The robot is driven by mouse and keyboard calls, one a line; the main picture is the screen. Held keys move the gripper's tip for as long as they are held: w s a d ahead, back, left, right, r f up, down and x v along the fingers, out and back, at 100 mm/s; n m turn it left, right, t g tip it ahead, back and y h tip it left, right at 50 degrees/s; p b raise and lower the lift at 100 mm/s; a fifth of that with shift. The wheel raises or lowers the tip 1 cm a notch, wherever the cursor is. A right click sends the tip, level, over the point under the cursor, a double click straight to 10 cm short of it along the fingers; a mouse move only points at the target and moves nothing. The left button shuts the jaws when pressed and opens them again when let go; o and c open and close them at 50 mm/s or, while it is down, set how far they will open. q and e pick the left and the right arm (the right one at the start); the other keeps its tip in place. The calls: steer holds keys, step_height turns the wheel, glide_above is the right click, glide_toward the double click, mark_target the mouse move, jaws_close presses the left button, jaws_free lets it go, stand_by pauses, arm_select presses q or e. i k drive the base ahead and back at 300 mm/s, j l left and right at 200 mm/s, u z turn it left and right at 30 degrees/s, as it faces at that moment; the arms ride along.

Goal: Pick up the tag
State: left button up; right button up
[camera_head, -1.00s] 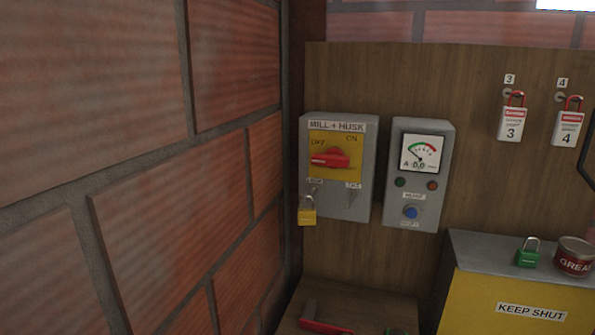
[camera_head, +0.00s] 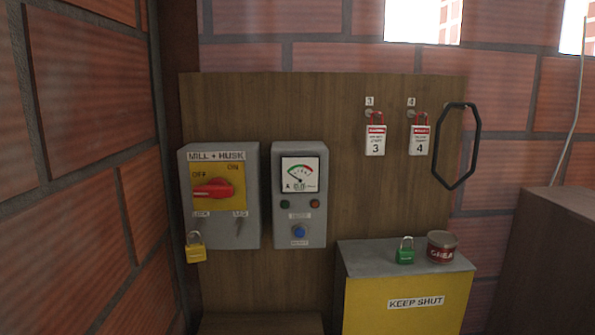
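Two white tags with red tops hang on the wooden board: tag 3 (camera_head: 375,140) on the left and tag 4 (camera_head: 419,140) on the right. Each hangs by a red loop from a peg under a small number label. A hook marked TAG (camera_head: 239,228) on the grey MILL + HUSK switch box (camera_head: 252,195) looks empty. A yellow padlock (camera_head: 196,249) hangs at the box's lower left corner. The red switch handle (camera_head: 213,188) lies sideways on its yellow plate. Neither of my grippers is in view.
A yellow KEEP SHUT box (camera_head: 400,315) stands below the board, with a green padlock (camera_head: 405,252) and a red grease tin (camera_head: 441,247) on its top. A black loop handle (camera_head: 477,147) sits at the board's right edge. A grey meter box (camera_head: 300,262) is beside the switch box.

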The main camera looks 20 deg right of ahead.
mark_target(374, 140)
steer(key=i+l, duration=0.25)
steer(key=i+l+z, duration=0.1)
steer(key=z, duration=0.3)
steer(key=i+z, duration=0.55)
steer(key=z, duration=0.25)
